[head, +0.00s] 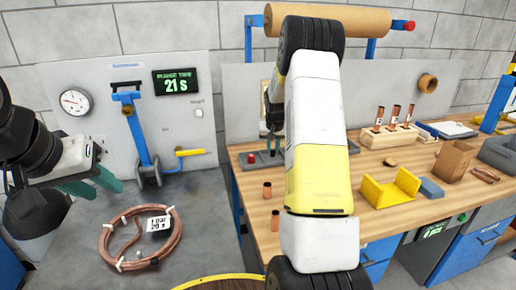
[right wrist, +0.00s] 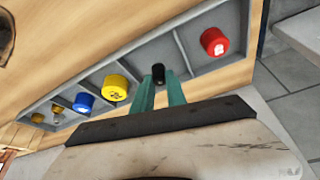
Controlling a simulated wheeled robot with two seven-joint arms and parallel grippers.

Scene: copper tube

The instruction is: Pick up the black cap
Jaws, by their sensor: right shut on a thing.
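The black cap (right wrist: 158,74) is at the tips of my right gripper (right wrist: 162,92) in the right wrist view. The teal fingers are shut on it, over a grey compartment tray (right wrist: 195,62). I cannot tell whether it is clear of the tray floor. In the head view my right gripper (head: 271,143) is partly hidden behind my own arm, and the black cap cannot be made out. My left gripper (head: 108,187) is open and empty at the left, its teal fingers apart, away from the tray.
The tray also holds a red cap (right wrist: 214,41), a yellow cap (right wrist: 115,88), a blue cap (right wrist: 84,102) and smaller brass-coloured pieces (right wrist: 57,109). On the wooden bench are copper pieces (head: 275,220), a yellow bracket (head: 391,189) and a cardboard box (head: 453,160). A copper coil (head: 172,243) lies left.

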